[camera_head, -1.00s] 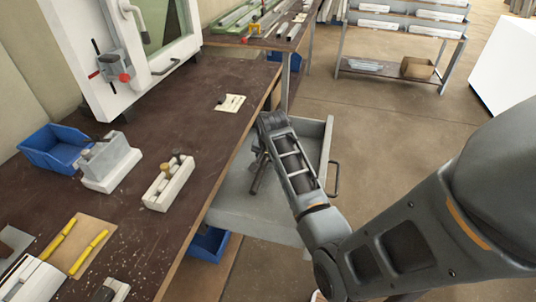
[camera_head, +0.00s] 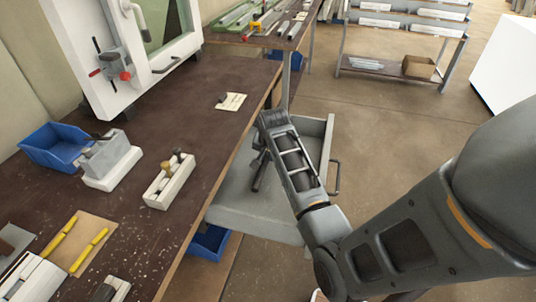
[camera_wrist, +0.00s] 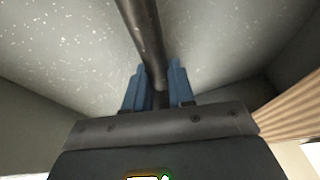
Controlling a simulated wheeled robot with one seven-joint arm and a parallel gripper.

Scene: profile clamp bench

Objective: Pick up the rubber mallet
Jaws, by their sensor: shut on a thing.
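My gripper (camera_wrist: 158,88) is in the open grey drawer, with its two blue fingers shut on a dark round bar, the handle of the rubber mallet (camera_wrist: 143,28). The handle runs from the top edge of the wrist view down between the fingers. The mallet's head cannot be made out. In the head view a dark bar of the mallet (camera_head: 260,174) shows just left of my wrist, over the drawer, and my arm hides the rest.
The grey drawer (camera_head: 236,207) stands out from the bench (camera_head: 160,120), with walls close around my gripper. Open floor (camera_head: 385,140) lies to the right.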

